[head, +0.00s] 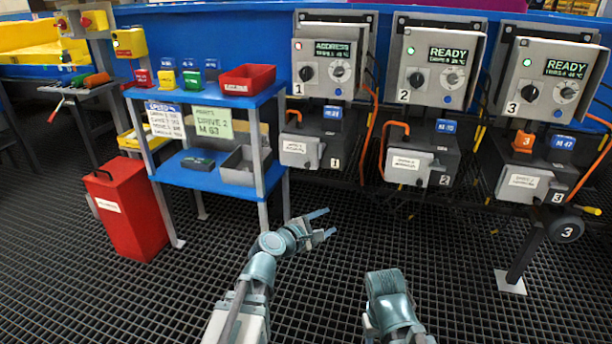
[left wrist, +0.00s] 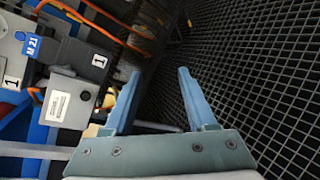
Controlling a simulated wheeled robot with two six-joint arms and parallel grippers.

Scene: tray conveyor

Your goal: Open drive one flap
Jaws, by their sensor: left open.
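Drive one (head: 333,125) is a dark housing under the left panel, with a blue M 21 tag on top. Its light grey flap (head: 298,150) carries a white label and looks closed against the front. In the left wrist view the flap (left wrist: 67,84) is left of my fingers, with a dark round spot on it. My left gripper (head: 327,222) is open and empty, below and in front of drive one, apart from the flap. Its two blue fingers (left wrist: 158,72) point past the flap over the floor grating. Only part of my right arm shows, its fingers hidden.
A blue shelf table (head: 215,182) with small boxes and a red bin (head: 250,79) stands left of drive one. A red toolbox (head: 128,212) is on the floor. Orange cables (head: 368,150) hang beside the drive. Drive two (head: 432,142) is to the right. The grated floor in front is clear.

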